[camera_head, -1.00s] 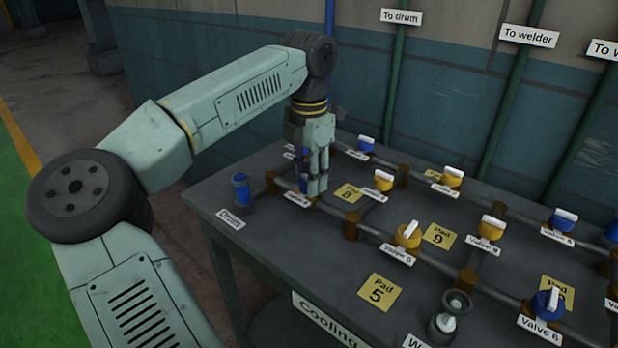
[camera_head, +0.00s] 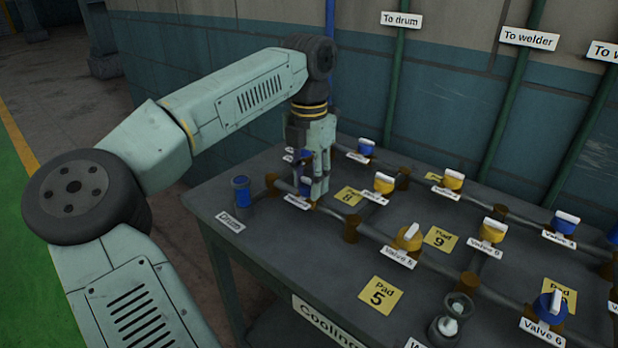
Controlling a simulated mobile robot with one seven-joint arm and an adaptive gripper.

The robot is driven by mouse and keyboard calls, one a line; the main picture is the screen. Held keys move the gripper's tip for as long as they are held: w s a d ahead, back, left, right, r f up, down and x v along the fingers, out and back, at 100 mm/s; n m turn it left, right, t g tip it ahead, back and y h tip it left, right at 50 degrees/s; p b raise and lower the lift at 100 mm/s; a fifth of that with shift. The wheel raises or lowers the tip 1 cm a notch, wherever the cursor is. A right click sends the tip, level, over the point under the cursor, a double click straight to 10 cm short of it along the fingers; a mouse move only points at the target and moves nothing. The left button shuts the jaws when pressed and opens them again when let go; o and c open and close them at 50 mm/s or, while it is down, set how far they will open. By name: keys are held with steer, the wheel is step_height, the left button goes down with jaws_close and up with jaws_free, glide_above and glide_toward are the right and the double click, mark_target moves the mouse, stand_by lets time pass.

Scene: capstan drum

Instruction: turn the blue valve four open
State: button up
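My gripper (camera_head: 315,190) points down at the left end of the pipework on the table. Its fingers are around or just in front of a blue valve (camera_head: 305,187), which is mostly hidden. The label (camera_head: 297,202) at its foot is too small to read, so I cannot confirm that it is valve four. I cannot tell whether the fingers are closed on its handle. Other blue valves with white handles stand at the back (camera_head: 366,147), at the right (camera_head: 561,227) and at the front right (camera_head: 551,306).
The dark table (camera_head: 270,235) carries pipes and yellow valves, including one (camera_head: 408,238) right of my gripper. A blue-topped fitting (camera_head: 242,191) labelled Drum stands to the left. Yellow pad signs (camera_head: 380,295) lie on the table. The wall with green pipes (camera_head: 395,85) is behind.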

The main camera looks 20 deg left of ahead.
mark_target(309, 180)
steer(key=o, duration=0.4)
steer(key=shift+r, duration=0.1)
step_height(309, 180, up, 12)
steer(key=shift+f, duration=0.1)
stand_by(0.4)
stand_by(0.3)
